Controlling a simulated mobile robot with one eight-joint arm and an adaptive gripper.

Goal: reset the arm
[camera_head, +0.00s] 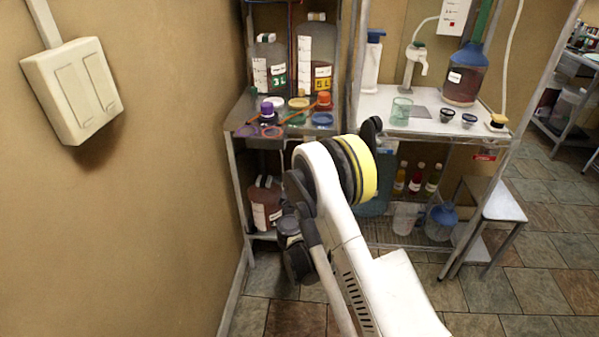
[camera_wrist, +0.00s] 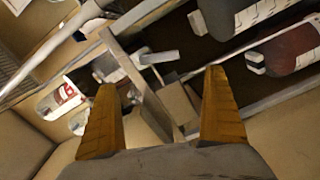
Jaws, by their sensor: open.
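My gripper (camera_wrist: 160,92) shows in the wrist view with its two orange-brown fingers spread wide apart. Nothing is between the fingertips. In the head view my white arm with a yellow band rises from the bottom and bends in front of the shelving; the fingers are hidden there. The wrist view is tilted and shows shelf bars, a dark red container (camera_wrist: 292,52) at the upper right and a small labelled container (camera_wrist: 62,97) at the left, both beyond the fingers.
A metal shelf (camera_head: 243,112) at the left holds large labelled jugs (camera_head: 266,68) and coloured lids. A white-topped table (camera_head: 405,128) holds a glass (camera_head: 401,110), small dark cups and a blue-capped jug (camera_head: 463,78). A wall (camera_head: 130,200) is close on the left. A stool (camera_head: 492,203) stands right; tiled floor there is open.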

